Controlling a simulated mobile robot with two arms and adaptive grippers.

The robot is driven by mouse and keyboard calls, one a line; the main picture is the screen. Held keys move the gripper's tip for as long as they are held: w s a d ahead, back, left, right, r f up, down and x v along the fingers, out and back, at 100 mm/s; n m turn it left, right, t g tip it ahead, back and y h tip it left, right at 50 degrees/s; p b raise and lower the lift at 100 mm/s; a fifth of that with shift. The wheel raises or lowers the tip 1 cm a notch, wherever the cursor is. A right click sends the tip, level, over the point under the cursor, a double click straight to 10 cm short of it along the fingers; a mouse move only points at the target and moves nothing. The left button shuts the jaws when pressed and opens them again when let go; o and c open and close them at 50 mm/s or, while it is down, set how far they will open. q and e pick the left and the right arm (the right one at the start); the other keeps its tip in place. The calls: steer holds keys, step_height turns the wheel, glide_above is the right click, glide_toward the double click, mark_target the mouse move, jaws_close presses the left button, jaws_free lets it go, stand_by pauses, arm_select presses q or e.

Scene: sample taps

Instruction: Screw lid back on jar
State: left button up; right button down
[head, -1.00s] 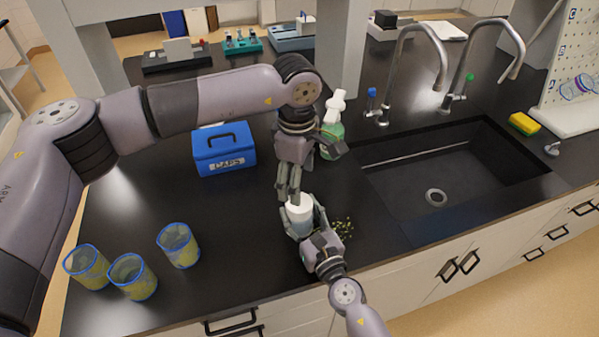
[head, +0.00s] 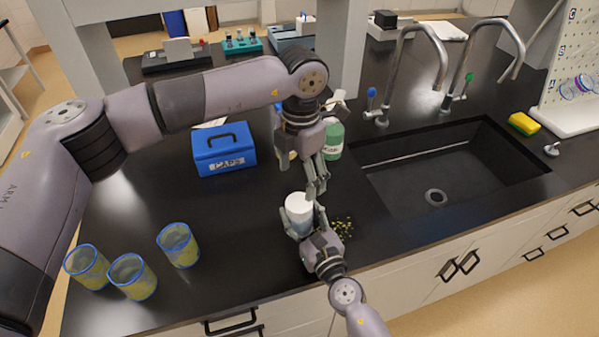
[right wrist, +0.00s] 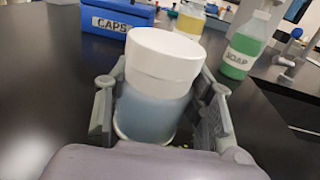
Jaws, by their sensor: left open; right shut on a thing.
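A jar with a pale bluish body (right wrist: 150,112) stands near the counter's front edge. A white lid (right wrist: 166,55) sits on top of the jar and looks roughly level; it also shows in the head view (head: 298,200). How tightly it is threaded I cannot tell. My right gripper (head: 303,214) is shut around the jar's body, a finger on each side below the lid. My left gripper (head: 316,190) is open and empty, pointing down just above and right of the lid. It seems apart from the lid and is out of the right wrist view.
A blue CAPS box (head: 224,150) stands behind and left. A green soap bottle (head: 334,138) stands behind my left gripper. Several blue-rimmed beakers (head: 133,277) stand at front left. Green crumbs (head: 342,227) lie right of the jar. The sink (head: 440,165) is at right.

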mark_target(299, 202)
arm_select(q)
steer(key=shift+f, duration=0.15)
steer(key=shift+a+f, duration=0.1)
steer(key=shift+f, duration=3.8)
steer(key=shift+c, duration=0.2)
steer(key=c, duration=1.2)
steer(key=shift+m, duration=0.7)
steer(key=o, duration=1.3)
steer(key=shift+c, duration=0.2)
steer(key=shift+r, duration=0.15)
steer(key=shift+r, duration=2.15)
